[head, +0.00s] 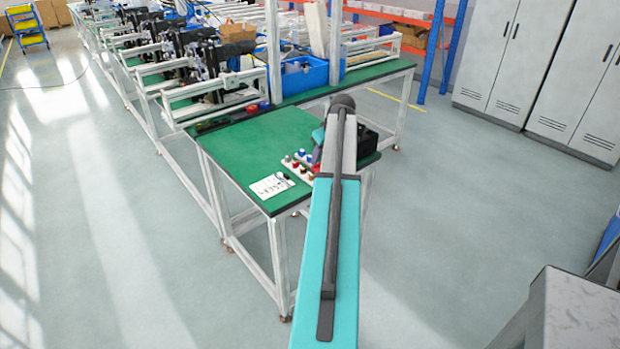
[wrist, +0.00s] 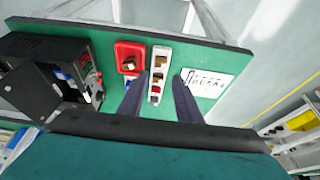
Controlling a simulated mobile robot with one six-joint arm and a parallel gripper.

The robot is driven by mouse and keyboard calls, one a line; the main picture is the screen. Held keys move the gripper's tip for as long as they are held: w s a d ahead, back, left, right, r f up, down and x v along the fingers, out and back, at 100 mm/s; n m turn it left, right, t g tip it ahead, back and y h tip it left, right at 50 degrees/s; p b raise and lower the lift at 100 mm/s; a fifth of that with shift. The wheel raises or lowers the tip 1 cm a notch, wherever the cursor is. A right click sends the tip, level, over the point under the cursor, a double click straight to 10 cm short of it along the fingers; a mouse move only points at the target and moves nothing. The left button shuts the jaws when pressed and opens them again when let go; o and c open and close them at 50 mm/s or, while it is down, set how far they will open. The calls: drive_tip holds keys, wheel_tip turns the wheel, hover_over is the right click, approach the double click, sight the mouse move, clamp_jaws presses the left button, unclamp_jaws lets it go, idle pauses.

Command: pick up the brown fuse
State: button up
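In the wrist view, a narrow white holder (wrist: 154,99) with several slots stands on the green table. A brown piece (wrist: 160,61), seemingly the brown fuse, sits in its far part; red and other pieces sit in nearer slots. A red tray (wrist: 120,47) left of the holder also has a brown piece (wrist: 128,66) in it. My gripper (wrist: 158,80) is open, its two dark fingers apart on either side of the holder in the picture. Nothing shows held between them.
A white sheet (wrist: 215,76) with small dark marks or parts lies right of the holder. A black box-like device (wrist: 50,50) stands at the left. In the head view, a blue bin (head: 300,78) stands behind; the green tabletop (head: 245,150) at left is mostly bare.

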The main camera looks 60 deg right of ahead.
sight(313, 174)
drive_tip(key=shift+p+x, duration=0.45)
drive_tip(key=shift+x, duration=1.7)
drive_tip(key=shift+w+p+x, duration=0.25)
drive_tip(key=shift+p+x, duration=0.85)
drive_tip(key=shift+x, duration=0.45)
drive_tip(key=shift+p+x, duration=0.3)
drive_tip(key=shift+x, duration=0.7)
clamp_jaws()
